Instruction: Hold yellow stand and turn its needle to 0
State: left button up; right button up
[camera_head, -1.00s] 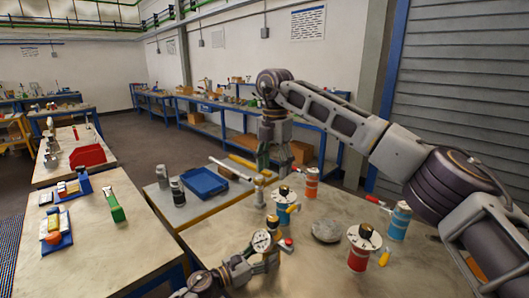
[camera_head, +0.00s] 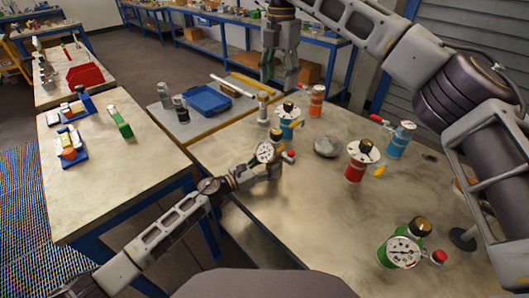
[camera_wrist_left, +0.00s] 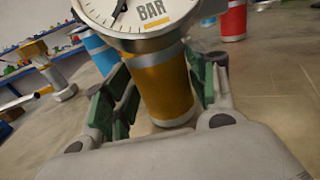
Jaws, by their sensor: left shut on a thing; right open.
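The yellow stand has a round white dial (camera_head: 266,152) on top, with a dark knob behind it and a red-tipped handle to its right. In the left wrist view its yellow body (camera_wrist_left: 166,92) is upright between the green finger pads, and its dial, marked BAR (camera_wrist_left: 152,10), is cut off by the top edge. A dark needle shows there, but its reading cannot be made out. My left gripper (camera_head: 264,172) is shut on the yellow stand's body. My right gripper (camera_head: 279,82) is open and empty, pointing down above and behind the stand.
Blue (camera_head: 286,126), orange (camera_head: 316,102), red (camera_head: 355,168), second blue (camera_head: 397,145) and green (camera_head: 387,246) stands share the table with a grey stone (camera_head: 327,146). A white post (camera_head: 263,110) stands behind the yellow stand. Bare tabletop lies at front centre.

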pick_arm(q)
jog(key=o, duration=1.3)
jog(key=shift+a, duration=0.1)
jog(key=shift+v, duration=5.85)
jog(key=shift+s, duration=0.15)
